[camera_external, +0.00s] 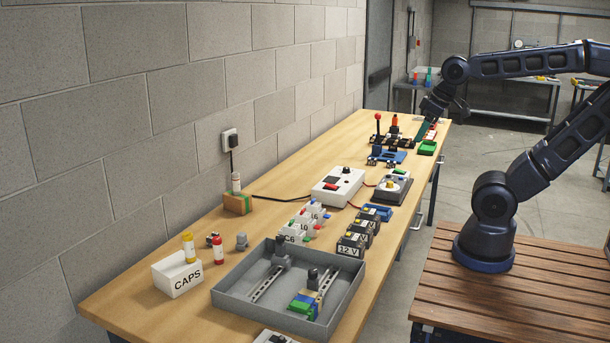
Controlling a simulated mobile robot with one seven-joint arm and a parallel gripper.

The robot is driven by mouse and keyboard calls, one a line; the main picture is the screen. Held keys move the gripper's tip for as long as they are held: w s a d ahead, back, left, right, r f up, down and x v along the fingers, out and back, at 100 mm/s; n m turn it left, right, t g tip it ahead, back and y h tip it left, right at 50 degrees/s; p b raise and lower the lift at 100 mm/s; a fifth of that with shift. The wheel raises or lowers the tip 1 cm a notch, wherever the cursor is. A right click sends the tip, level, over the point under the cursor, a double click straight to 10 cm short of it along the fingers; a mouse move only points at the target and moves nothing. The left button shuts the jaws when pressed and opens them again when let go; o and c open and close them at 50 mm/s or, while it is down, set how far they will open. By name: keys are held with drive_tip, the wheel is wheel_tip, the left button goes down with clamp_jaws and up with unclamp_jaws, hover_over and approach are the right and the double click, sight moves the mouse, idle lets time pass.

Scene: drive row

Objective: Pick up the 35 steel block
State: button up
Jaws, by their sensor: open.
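No block with a readable 35 shows. A small grey, metal-looking piece (241,241) stands on the wooden bench (200,290) behind the grey tray; I cannot tell whether it is the 35 steel block. My gripper (424,129) is at the end of the dark arm, over the far part of the bench. It is open, but its fingertips are small and partly hidden, so I cannot see what lies between them. A green, tray-like piece (427,148) is just below and in front of it.
The grey tray (232,297) holds rails and coloured parts. A CAPS box (177,276), labelled white blocks (292,232), 12 V units (351,245) and a white power box (338,187) stand along the bench. Tall levers (378,127) rise near my gripper. The bench's near left corner is clear.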

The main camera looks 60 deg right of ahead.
drive_tip(key=w+a+r+m, duration=0.2)
drive_tip(key=w+r+m, duration=0.15)
drive_tip(key=w, duration=0.55)
drive_tip(key=m+g, duration=0.5)
drive_tip(key=m, duration=0.9)
hover_over(212, 234)
wheel_tip(212, 234, down, 27)
drive_tip(key=f, duration=0.5)
drive_tip(key=shift+a+f, duration=0.1)
drive_tip(key=shift+a, duration=0.25)
drive_tip(key=shift+s+f, duration=0.2)
drive_tip(key=shift+f, duration=1.1)
drive_tip(key=shift+s+f, duration=0.2)
drive_tip(key=shift+f, duration=1.1)
clamp_jaws()
